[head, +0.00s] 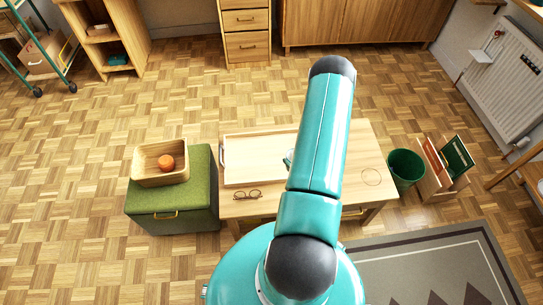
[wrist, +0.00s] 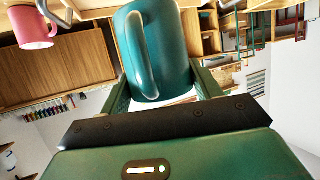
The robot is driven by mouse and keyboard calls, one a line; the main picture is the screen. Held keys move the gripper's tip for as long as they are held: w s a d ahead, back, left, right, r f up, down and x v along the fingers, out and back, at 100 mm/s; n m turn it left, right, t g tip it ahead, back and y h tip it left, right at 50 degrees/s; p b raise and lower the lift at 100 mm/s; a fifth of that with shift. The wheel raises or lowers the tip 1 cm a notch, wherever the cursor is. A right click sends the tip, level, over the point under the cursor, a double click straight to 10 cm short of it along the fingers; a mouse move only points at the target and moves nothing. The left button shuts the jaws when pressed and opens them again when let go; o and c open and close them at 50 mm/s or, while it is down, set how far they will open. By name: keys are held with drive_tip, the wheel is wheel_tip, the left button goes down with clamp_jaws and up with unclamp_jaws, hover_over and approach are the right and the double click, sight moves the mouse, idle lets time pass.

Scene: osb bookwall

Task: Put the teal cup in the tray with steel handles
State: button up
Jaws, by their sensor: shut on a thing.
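The teal cup (wrist: 172,42) fills the upper middle of the wrist view, its handle facing the camera. My gripper (wrist: 160,84) is shut on it, with a green finger on each side. In the head view my arm hides the gripper and most of the cup. The pale wooden tray (head: 255,160) lies on the low table, with a steel handle (head: 222,155) at its left end; its right end is behind my arm. The cup is at or over the tray; I cannot tell whether it touches the tray's floor.
A pink mug (wrist: 37,27) stands beside the tray in the wrist view. Glasses (head: 248,194) lie in front of the tray on the table (head: 360,150). A green ottoman (head: 195,195) holds a wooden box (head: 146,178) with an orange object. A green bin (head: 406,170) stands right.

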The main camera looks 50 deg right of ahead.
drive_tip(key=shift+w+d+f, duration=0.55)
drive_tip(key=shift+w+f, duration=1.55)
drive_tip(key=shift+w, duration=0.1)
drive_tip(key=shift+w+d+f, duration=0.55)
drive_tip(key=shift+w+f, duration=1.55)
drive_tip(key=shift+w, duration=0.05)
drive_tip(key=shift+w+d+f, duration=0.55)
drive_tip(key=shift+w+f, duration=1.55)
drive_tip(key=shift+w, duration=0.1)
drive_tip(key=shift+f, duration=0.1)
drive_tip(key=o, duration=1.5)
drive_tip(key=shift+c, duration=0.2)
